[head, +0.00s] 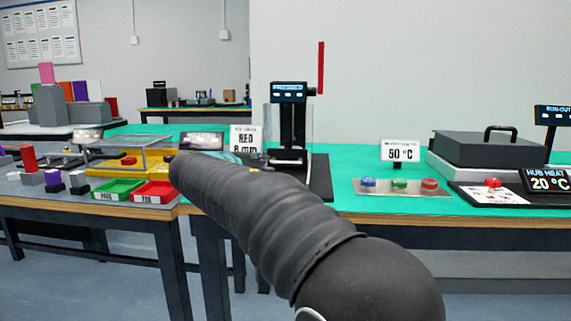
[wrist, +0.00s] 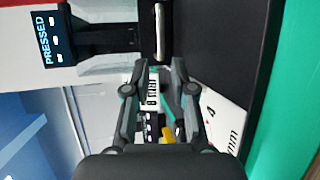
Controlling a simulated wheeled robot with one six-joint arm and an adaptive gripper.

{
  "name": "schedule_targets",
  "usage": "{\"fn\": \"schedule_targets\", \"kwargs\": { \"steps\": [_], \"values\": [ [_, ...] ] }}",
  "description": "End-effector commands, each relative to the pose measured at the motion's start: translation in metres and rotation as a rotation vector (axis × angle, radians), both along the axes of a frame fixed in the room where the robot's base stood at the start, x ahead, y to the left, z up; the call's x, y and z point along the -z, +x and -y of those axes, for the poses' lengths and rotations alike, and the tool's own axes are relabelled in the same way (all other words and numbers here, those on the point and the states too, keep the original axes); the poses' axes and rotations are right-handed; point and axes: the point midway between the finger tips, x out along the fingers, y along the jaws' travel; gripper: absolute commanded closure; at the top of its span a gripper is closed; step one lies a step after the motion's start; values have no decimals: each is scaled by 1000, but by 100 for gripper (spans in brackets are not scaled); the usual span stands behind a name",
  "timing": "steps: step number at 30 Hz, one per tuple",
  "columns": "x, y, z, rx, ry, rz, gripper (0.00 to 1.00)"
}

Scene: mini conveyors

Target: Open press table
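The press (head: 294,125) stands on the green-topped table in the head view. It has a black column, a lit display (head: 289,92) on top and an upright red lever (head: 321,68) on its right. Its display (wrist: 55,38) reads "PRESSED" in the sideways-turned wrist view. A short silver bar (wrist: 160,30) shows against the dark press parts, just beyond my fingertips. My gripper (wrist: 157,72) is open, with a clear gap between its two fingers. I cannot tell whether it touches the bar. In the head view my dark arm hides the gripper.
A white sign card (head: 245,139) stands left of the press. Green (head: 119,190) and red (head: 154,191) trays lie front left. Several coloured buttons on a panel (head: 415,187) and a grey lidded heater (head: 489,149) stand to the right. Green tabletop (head: 350,165) is bare right of the press.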

Motion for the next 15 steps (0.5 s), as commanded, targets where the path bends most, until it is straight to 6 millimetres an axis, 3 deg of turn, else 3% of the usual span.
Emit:
{"fn": "schedule_targets", "kwargs": {
  "steps": [15],
  "values": [
    [18, 83, 40, 2, 1, -1, 75]
  ]
}}
